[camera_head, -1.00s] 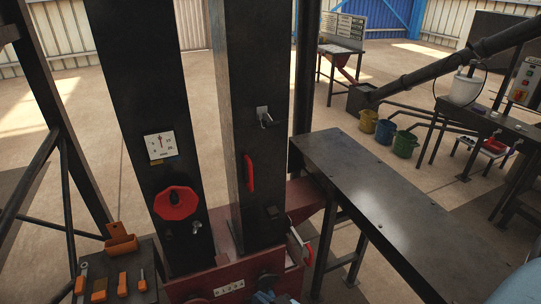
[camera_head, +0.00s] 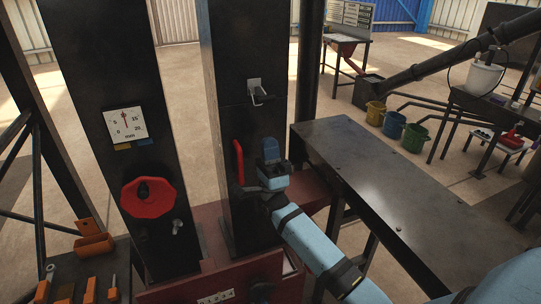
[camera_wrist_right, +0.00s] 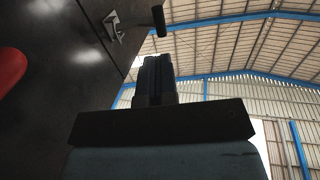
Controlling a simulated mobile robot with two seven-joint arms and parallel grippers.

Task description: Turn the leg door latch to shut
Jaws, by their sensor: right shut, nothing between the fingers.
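The leg door latch (camera_head: 256,91) is a pale metal plate with a dark-gripped lever, on the front of the right dark leg (camera_head: 232,50). Its lever stands out from the plate. In the right wrist view the latch plate (camera_wrist_right: 115,27) is at the top, with the dark lever grip to its right. My right gripper (camera_head: 271,148) is below the latch, in front of the leg, apart from the lever. Its fingers point up, shut and empty, and they also show in the right wrist view (camera_wrist_right: 154,62). My left gripper is in neither view.
A red bar handle (camera_head: 238,162) is on the leg, left of my gripper. A red handwheel (camera_head: 152,196) and a dial gauge (camera_head: 126,122) are on the left leg. A dark table (camera_head: 370,175) stands to the right. Orange tool holders (camera_head: 93,244) are lower left.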

